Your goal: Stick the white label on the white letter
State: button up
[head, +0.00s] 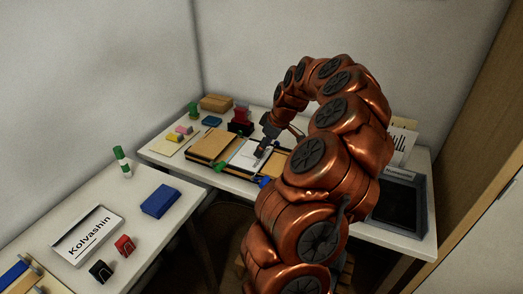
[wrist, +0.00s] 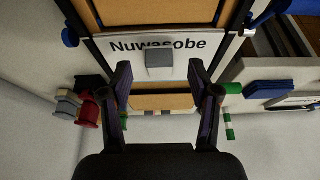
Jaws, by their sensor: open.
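A white sheet printed "Nuwasobe" (wrist: 198,45) lies between wooden panels; it shows in the head view as a pale strip (head: 243,157). I cannot tell whether it is the letter. A small light-grey block (wrist: 160,66) sits on or just above it, partly over the lettering. My gripper (wrist: 161,78) is open, with one finger on each side of the block and gaps between. In the head view my gripper (head: 265,148) is over the wooden board, its fingertips small and partly hidden. I cannot single out a separate white label.
Wooden panels (head: 212,145) flank the sheet. A white "Kolvashin" plate (head: 86,236), blue block (head: 160,201) and red (head: 125,245) and black (head: 100,271) clips are on the left table. A dark tray (head: 397,203) stands right. Small coloured objects crowd the back left.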

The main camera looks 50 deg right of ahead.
jog(key=v, duration=0.9)
jog(key=shift+r, duration=0.25)
